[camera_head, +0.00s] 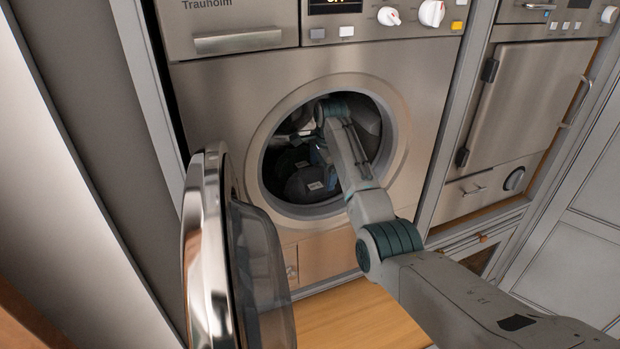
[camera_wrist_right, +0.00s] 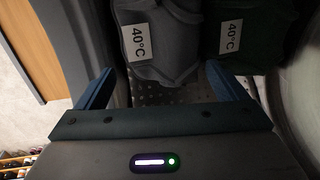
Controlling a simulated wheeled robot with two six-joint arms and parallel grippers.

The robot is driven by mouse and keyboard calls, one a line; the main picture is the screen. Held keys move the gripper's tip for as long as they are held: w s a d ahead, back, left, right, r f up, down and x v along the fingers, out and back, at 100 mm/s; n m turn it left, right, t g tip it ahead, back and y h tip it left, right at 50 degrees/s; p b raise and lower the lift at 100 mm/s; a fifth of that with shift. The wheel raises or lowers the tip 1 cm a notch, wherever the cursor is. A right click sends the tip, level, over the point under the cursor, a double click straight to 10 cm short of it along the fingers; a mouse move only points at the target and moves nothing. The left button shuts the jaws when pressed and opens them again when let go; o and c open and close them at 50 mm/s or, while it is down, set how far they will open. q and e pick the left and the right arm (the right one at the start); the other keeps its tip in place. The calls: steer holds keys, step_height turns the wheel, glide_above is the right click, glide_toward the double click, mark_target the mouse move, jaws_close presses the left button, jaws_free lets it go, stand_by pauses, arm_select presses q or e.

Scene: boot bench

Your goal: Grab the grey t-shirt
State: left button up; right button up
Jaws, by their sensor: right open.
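A grey garment, which looks like the grey t-shirt (camera_wrist_right: 162,66), lies in the drum with a white "40°C" tag on it. In the right wrist view it is at the top, a little left of centre. My right gripper (camera_wrist_right: 162,88) is inside the drum with its two blue fingers apart. The grey garment lies ahead of the gap between the fingers, and nothing is clamped. In the head view my right arm reaches through the round door opening, and dark tagged clothing (camera_head: 300,187) shows below it. My left gripper is not in view.
A dark green garment (camera_wrist_right: 262,50), also tagged "40°C", lies right beside the grey one. The washing machine (camera_head: 222,90) has its door (camera_head: 205,255) swung open to the left. The rim (camera_head: 262,125) surrounds my arm. An oven-like cabinet (camera_head: 525,100) stands to the right.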

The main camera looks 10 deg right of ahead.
mark_target(321, 180)
steer(key=shift+w+f+p, duration=0.2)
steer(key=shift+f+p, duration=0.1)
steer(key=shift+f, duration=0.25)
steer(key=shift+w+f+p, duration=0.15)
steer(key=shift+f+p, duration=0.1)
steer(key=shift+f, duration=0.25)
steer(key=shift+a+f, duration=0.1)
steer(key=shift+f, duration=0.4)
steer(key=shift+s, duration=0.1)
steer(key=c, duration=1.2)
